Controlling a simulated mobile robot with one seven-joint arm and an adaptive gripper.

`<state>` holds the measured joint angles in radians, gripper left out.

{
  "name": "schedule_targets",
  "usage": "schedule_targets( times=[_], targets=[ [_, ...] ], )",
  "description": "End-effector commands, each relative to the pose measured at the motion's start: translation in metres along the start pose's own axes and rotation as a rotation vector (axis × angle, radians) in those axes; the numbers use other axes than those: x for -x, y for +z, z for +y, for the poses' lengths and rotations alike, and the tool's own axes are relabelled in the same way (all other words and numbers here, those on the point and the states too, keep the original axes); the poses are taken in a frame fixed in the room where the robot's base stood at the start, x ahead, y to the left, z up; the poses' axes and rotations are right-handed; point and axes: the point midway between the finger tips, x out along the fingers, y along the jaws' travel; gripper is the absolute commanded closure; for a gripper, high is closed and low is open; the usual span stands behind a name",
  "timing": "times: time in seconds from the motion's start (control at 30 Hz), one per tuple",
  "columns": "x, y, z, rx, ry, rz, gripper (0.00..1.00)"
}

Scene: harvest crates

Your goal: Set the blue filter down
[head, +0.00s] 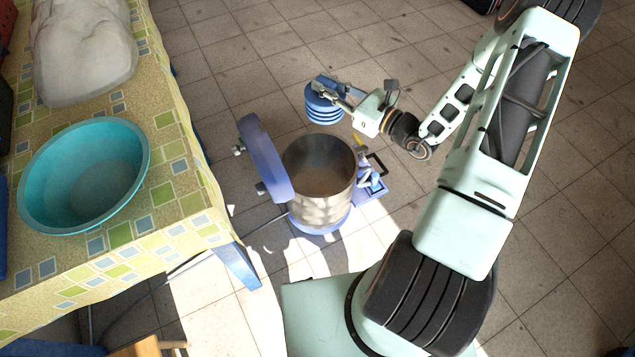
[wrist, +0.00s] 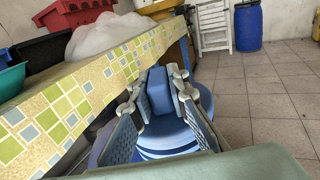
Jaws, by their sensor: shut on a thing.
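The blue filter (head: 323,103) is a ribbed round piece with pale stripes. My gripper (head: 322,88) is shut on its top and holds it in the air behind the steel pot machine. In the wrist view my gripper (wrist: 160,95) has its two fingers on either side of the upright blue grip of the filter (wrist: 165,140), with the striped round body below. The filter's underside is hidden.
An open steel pot (head: 318,195) with a raised blue lid (head: 264,158) stands on the floor. A table with a checked cloth (head: 185,190) at left bears a teal basin (head: 85,175) and a pale covered lump (head: 85,50). A blue barrel (wrist: 248,27) stands far back. Tiled floor at right is clear.

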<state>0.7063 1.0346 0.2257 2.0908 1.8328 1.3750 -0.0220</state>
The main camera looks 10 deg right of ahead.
Motion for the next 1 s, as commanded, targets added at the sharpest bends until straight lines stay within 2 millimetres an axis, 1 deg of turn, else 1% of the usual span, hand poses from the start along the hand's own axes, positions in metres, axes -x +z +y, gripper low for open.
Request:
schedule_targets(
  times=[0.03,0.07,0.1,0.23,0.4,0.5,0.6,0.7,0.87,1.0],
  targets=[
    [-0.006,-0.037,-0.001,-0.011,-0.036,0.0,1.0],
    [-0.009,-0.051,-0.003,-0.01,-0.058,-0.001,1.0],
    [-0.012,-0.069,-0.004,-0.011,-0.087,-0.001,1.0],
    [-0.021,-0.127,-0.007,-0.009,-0.176,0.0,1.0],
    [-0.028,-0.197,-0.004,-0.007,-0.278,0.0,1.0],
    [-0.03,-0.231,0.0,-0.005,-0.326,-0.001,1.0],
    [-0.03,-0.257,0.003,-0.003,-0.364,-0.001,1.0],
    [-0.031,-0.274,0.006,-0.001,-0.388,-0.002,1.0],
    [-0.03,-0.292,0.008,0.002,-0.406,-0.002,1.0],
    [-0.03,-0.321,0.009,0.002,-0.407,-0.001,1.0]
  ],
)
